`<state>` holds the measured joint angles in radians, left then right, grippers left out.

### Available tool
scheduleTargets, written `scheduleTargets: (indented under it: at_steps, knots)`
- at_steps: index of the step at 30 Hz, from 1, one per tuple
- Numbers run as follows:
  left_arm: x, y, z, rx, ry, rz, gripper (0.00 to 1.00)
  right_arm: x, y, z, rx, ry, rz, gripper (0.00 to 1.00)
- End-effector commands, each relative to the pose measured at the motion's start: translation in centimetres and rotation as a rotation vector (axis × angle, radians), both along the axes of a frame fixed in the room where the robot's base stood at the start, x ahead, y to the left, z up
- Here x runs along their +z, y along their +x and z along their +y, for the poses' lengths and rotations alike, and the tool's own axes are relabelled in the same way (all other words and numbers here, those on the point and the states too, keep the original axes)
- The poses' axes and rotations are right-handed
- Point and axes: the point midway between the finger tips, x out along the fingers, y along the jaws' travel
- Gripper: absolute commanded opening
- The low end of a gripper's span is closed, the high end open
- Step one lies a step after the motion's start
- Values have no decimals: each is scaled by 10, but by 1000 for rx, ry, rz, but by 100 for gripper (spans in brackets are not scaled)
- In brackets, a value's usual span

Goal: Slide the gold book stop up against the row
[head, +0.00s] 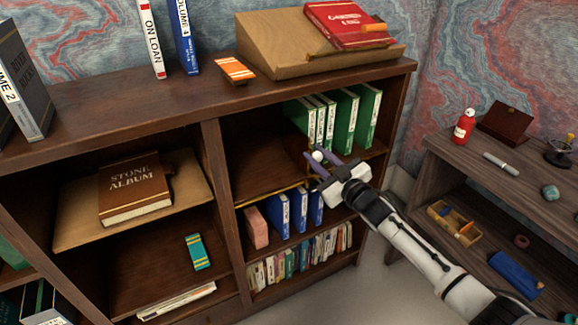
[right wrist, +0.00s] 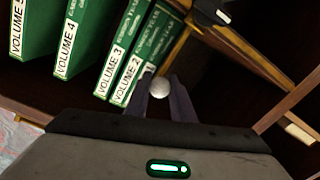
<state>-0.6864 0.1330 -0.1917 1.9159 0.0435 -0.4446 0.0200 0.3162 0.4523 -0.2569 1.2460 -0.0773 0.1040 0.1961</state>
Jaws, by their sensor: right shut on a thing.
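My right gripper (head: 318,163) is shut on a small pale round knob (right wrist: 160,87) at the front of the upper right shelf. The knob sits between the two fingertips in the right wrist view. A gold strip (right wrist: 179,45), apparently part of the gold book stop, runs behind the knob; most of the stop is hidden. The row of green volumes (head: 342,112) stands on the same shelf, close to the gripper, and its labelled spines (right wrist: 112,67) show in the right wrist view. I cannot tell whether the stop touches the row. My left gripper is out of view.
Blue binders (head: 279,213) and a pink block (head: 256,228) stand on the shelf below, with a row of small books (head: 300,257) under them. The shelf left of the green row is bare. A side desk (head: 480,164) with small items stands at the right.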

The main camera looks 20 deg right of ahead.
Motion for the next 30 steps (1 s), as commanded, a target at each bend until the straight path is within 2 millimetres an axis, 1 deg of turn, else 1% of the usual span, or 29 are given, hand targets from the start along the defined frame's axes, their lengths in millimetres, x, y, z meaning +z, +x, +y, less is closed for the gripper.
scheduleTargets:
  at_steps: [1, 6, 9, 12, 15, 18, 22, 30]
  knots:
    - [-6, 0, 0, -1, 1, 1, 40, -2, 3, -26, -11, -11, 1, 0]
    - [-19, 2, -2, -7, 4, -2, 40, -3, 9, -81, -12, -9, -2, 0]
    - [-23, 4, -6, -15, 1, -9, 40, -2, 12, -109, -13, -7, -3, 0]
    - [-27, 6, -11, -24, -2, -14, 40, -2, 15, -132, -13, -5, -3, 0]
    - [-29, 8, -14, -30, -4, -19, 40, -1, 17, -150, -13, -5, -3, 0]
    - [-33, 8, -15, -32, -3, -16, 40, 0, 18, -163, -14, -3, -3, 0]
    - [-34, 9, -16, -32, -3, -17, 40, 2, 19, -173, -13, -2, -2, 0]
    - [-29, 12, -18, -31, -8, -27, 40, 2, 19, -176, -12, 0, -2, 0]
